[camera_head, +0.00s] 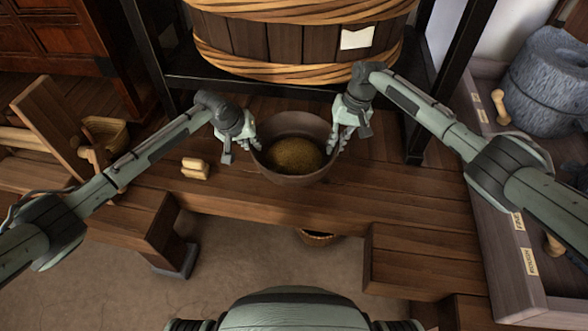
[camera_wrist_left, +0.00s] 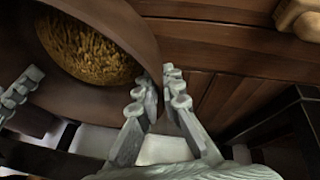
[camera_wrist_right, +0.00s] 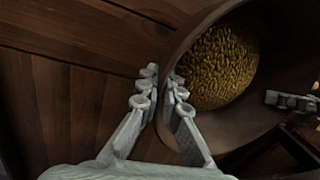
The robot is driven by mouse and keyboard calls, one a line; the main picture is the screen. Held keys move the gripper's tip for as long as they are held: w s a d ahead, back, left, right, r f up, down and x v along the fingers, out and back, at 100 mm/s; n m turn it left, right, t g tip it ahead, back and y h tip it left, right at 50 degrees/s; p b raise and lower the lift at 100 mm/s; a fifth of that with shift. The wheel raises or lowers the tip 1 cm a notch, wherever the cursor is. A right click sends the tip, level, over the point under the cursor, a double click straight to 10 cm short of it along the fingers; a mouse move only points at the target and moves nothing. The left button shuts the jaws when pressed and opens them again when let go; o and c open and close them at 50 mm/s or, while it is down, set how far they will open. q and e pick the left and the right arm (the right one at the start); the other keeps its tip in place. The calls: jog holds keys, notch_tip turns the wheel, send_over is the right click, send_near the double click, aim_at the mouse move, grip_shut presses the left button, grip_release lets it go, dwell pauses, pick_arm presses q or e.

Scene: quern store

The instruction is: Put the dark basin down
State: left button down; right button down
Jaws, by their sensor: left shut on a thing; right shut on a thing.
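The dark basin (camera_head: 295,176) is a round brown bowl with golden grain (camera_head: 295,154) in its bottom. In the head view it is at the middle of the wooden bench, near the front edge; I cannot tell whether its base touches the boards. My left gripper (camera_head: 256,146) is shut on the basin's left rim, and my right gripper (camera_head: 336,142) is shut on its right rim. The left wrist view shows the basin (camera_wrist_left: 90,105) with its wall between my left fingers (camera_wrist_left: 160,100). The right wrist view shows the basin (camera_wrist_right: 240,130) with its wall between my right fingers (camera_wrist_right: 160,98).
A large hooped wooden tub (camera_head: 290,42) stands in a black frame behind. A small pale wooden block (camera_head: 195,168) lies on the bench (camera_head: 380,200) left of the basin. A grey stone quern (camera_head: 545,85) is at the right. Bare boards lie right of the basin.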

pick_arm(q)
jog(key=shift+a+r, duration=0.15)
pick_arm(e)
jog(key=shift+s+d, duration=0.1)
jog(key=shift+d, duration=0.05)
